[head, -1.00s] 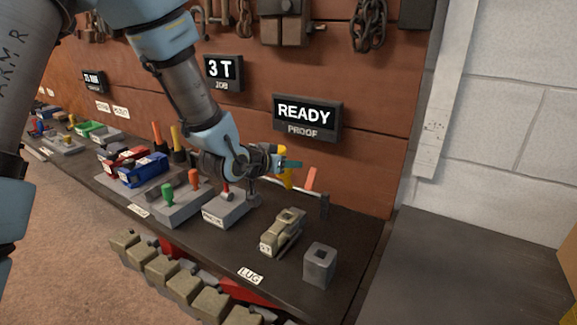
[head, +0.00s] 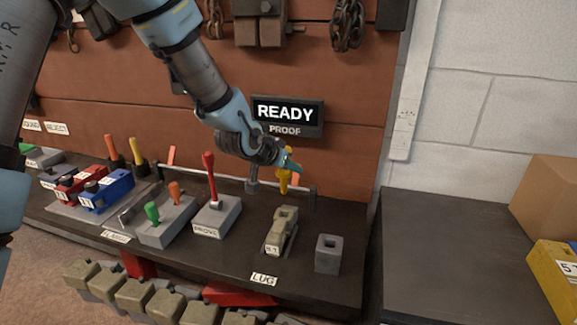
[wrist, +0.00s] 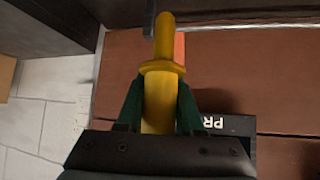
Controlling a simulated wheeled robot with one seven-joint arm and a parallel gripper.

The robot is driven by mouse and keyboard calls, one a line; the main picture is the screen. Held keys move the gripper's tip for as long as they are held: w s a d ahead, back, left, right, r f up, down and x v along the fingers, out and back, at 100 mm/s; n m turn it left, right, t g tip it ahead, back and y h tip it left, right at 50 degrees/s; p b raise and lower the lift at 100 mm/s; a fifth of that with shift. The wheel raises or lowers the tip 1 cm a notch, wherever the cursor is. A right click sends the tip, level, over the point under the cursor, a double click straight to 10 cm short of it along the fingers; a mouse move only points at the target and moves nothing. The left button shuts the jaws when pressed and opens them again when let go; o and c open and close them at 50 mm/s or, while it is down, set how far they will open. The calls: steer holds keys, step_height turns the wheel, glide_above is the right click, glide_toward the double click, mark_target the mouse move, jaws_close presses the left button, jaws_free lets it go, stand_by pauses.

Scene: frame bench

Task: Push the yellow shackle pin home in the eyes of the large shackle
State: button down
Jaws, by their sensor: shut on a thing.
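My gripper (wrist: 160,105) is shut on the yellow shackle pin (wrist: 162,68), which sits between its green fingers, with a collar and a narrower end showing beyond the fingertips. In the head view the yellow pin (head: 285,181) hangs from my gripper (head: 290,166) above the back of the bench. The large shackle (head: 281,231), an olive-tan piece with a 5 T style label, lies on the bench by the LUG sign, below the pin and apart from it. I cannot make out its eyes clearly.
A grey square block with a hole (head: 327,254) stands right of the shackle. A box with a red lever (head: 212,212) stands left of it. A rail (head: 235,184) runs behind. The READY sign (head: 287,112) hangs above.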

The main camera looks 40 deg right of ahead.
steer(key=shift+f+b, duration=2.6)
steer(key=shift+f, duration=0.3)
steer(key=shift+f+b, duration=3.35)
steer(key=shift+f, duration=0.1)
steer(key=shift+c, duration=2.3)
jaws_free()
steer(key=v, duration=1.1)
steer(key=shift+w+f, duration=0.1)
